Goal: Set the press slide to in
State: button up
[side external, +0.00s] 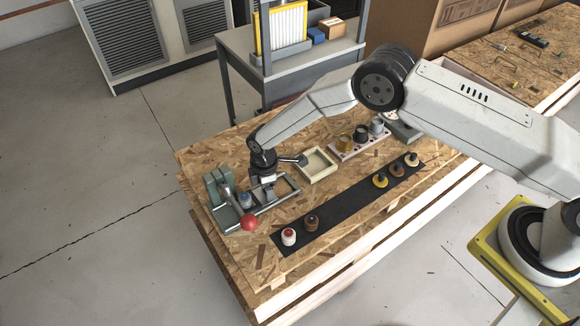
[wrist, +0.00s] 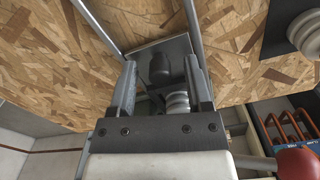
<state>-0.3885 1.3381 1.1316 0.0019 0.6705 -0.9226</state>
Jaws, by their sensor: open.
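The press (side external: 218,188) stands at the left end of the board, with a green-grey body and a lever ending in a red ball (side external: 249,222). Its slide runs between two metal rails (side external: 283,203). In the wrist view, the slide's grey plate (wrist: 143,50) carries a dark upright knob (wrist: 159,70). My gripper (side external: 264,192) is low over the rails. Its open fingers (wrist: 160,75) stand on either side of the knob; I cannot tell whether they touch it. A pale ribbed part (wrist: 178,104) shows behind the knob, partly hidden by my gripper.
A shallow wooden tray (side external: 317,166) lies right of the rails. A black strip (side external: 345,208) along the front carries several small insulators. A white rack (side external: 358,148) with several cylindrical parts stands farther back. The red ball (wrist: 298,163) also shows in the wrist view.

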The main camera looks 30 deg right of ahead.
jog(key=shift+c, duration=0.3)
grip_shut()
dwell(1.2)
